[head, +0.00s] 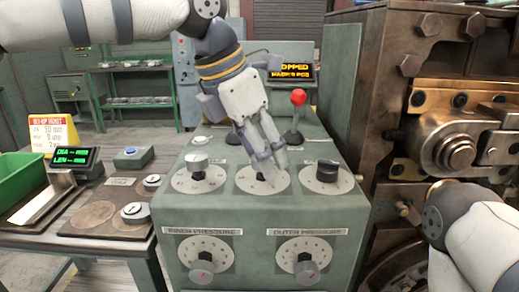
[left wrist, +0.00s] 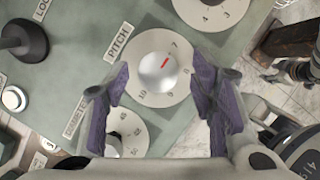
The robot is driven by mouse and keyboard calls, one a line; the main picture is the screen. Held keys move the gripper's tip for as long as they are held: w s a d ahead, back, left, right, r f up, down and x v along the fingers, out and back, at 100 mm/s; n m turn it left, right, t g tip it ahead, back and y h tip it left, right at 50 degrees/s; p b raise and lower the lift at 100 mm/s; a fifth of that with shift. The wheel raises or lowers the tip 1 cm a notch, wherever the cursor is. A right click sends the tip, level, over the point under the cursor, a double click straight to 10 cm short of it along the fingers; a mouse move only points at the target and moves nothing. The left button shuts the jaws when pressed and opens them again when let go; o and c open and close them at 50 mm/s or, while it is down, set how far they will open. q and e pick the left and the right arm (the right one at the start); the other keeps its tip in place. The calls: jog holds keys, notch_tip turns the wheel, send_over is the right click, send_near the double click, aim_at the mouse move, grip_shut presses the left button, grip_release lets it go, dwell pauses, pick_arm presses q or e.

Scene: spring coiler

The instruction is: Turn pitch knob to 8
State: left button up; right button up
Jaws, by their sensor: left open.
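The pitch knob (left wrist: 158,72) is a silver round knob with a red pointer line, in the middle of a white numbered dial (left wrist: 140,50) beside a PITCH label (left wrist: 118,42). The pointer is angled up and right, close to the 7. My left gripper (left wrist: 161,95) is open, with a purple-padded finger on each side of the knob; I cannot tell if either touches it. In the head view my left gripper (head: 268,165) reaches down over the middle dial (head: 248,183) and hides the knob. My right gripper is not in view; only part of that arm shows at the right edge.
On the green console, a silver-knob dial (head: 198,172) is to the left and a black-knob dial (head: 327,173) to the right. A red-ball lever (head: 298,98) stands behind. Two pressure knobs are on the front face. Heavy machinery (head: 450,140) stands close on the right.

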pick_arm(q)
jog(key=shift+w+f, duration=0.1)
jog(key=shift+c, duration=0.6)
jog(key=c, duration=1)
